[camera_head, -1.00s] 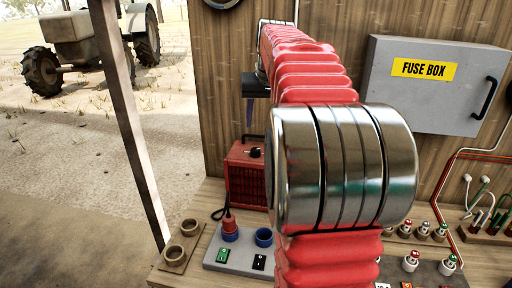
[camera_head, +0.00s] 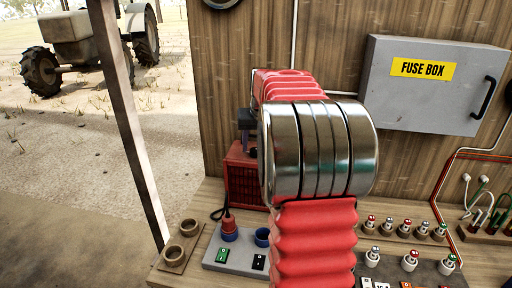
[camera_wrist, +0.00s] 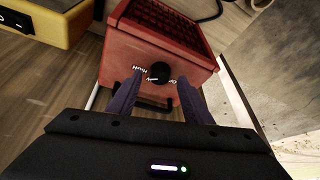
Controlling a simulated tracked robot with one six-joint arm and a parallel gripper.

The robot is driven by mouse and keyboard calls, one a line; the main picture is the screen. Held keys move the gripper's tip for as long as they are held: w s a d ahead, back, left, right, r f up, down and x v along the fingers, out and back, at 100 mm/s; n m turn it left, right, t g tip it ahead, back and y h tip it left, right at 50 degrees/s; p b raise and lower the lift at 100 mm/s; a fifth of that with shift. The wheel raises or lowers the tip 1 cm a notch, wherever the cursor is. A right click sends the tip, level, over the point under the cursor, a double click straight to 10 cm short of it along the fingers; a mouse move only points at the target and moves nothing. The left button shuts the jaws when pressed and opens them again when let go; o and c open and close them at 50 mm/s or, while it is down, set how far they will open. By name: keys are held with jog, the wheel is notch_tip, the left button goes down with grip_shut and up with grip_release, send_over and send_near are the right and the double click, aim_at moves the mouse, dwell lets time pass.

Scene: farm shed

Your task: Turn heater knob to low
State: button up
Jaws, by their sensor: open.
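The red heater (camera_head: 243,178) stands on the bench against the wooden wall, partly hidden behind my arm in the head view. In the wrist view the heater (camera_wrist: 200,30) shows its top with a black round knob (camera_wrist: 159,72) and white lettering around it. "HIGH" is readable on one side; the other marks are too small to read surely. My gripper (camera_wrist: 157,92) is open, its two dark fingers on either side of the knob's near side. I cannot tell whether they touch it. In the head view my gripper is mostly hidden by my arm, above the heater.
A grey socket panel (camera_head: 240,258) with blue sockets and switches lies in front of the heater. Rows of small red- and green-topped parts (camera_head: 410,262) stand on the right. A grey fuse box (camera_head: 430,105) hangs on the wall. A yellow-edged switch box (camera_wrist: 45,25) is beside the heater.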

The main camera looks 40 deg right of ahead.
jog(key=shift+w+d+f, duration=0.1)
jog(key=shift+w+f, duration=0.15)
jog(key=shift+f, duration=0.4)
jog(key=shift+c, duration=0.3)
jog(key=c, duration=1)
jog(key=shift+n, duration=0.5)
jog(key=n, duration=0.1)
jog(key=n+y, duration=0.1)
jog(key=n, duration=0.1)
jog(key=n+y, duration=0.1)
jog(key=shift+d+n, duration=0.25)
jog(key=shift+n, duration=0.05)
jog(key=n+y, duration=0.1)
jog(key=n, duration=0.2)
jog(key=n+y, duration=0.1)
jog(key=n, duration=0.2)
jog(key=shift+d+y, duration=0.15)
jog(key=shift+y, duration=0.15)
